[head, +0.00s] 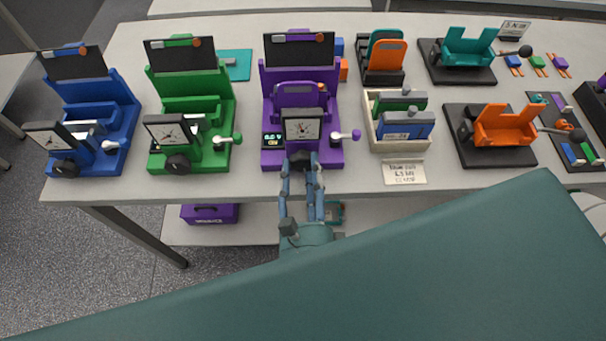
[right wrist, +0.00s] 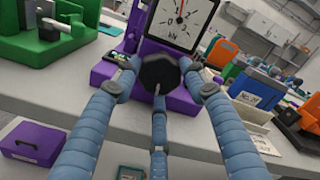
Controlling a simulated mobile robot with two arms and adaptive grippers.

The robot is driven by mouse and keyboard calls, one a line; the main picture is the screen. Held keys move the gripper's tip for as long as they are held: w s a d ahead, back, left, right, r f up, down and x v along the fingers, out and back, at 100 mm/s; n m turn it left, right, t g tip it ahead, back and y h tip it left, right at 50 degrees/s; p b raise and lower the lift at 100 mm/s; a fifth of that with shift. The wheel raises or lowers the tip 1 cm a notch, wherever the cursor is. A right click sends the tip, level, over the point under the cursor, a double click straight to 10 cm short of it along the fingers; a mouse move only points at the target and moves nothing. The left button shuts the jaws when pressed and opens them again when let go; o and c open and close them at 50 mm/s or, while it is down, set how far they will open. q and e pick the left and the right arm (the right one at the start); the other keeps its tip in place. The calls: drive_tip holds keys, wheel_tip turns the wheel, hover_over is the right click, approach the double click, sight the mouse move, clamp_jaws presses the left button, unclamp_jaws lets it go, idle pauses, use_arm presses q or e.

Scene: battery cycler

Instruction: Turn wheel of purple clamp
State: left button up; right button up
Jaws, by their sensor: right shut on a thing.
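A purple battery-like block (head: 300,90) sits in the clamp behind the gauge. My right gripper (head: 301,162) reaches in from the front edge and is shut on the black wheel, its blue fingers on both sides. The gauge (right wrist: 180,18) shows a needle pointing about straight up in the right wrist view. My left gripper does not show.
A green clamp (head: 221,118) and a blue clamp (head: 112,100) stand to the left. A cream bin (head: 400,147) with green and blue blocks stands close on the right, a label card (head: 404,172) before it. A purple case (head: 209,213) lies on the lower shelf.

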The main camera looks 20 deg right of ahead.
drive_tip(key=shift+d+m+b, duration=0.15)
drive_tip(key=shift+m+b, duration=0.2)
drive_tip(key=shift+m, duration=0.35)
drive_tip(key=o, duration=1.2)
drive_tip(key=shift+w, duration=0.1)
drive_tip(key=shift+c, duration=0.2)
drive_tip(key=v, duration=0.7)
drive_tip(key=shift+s, duration=0.25)
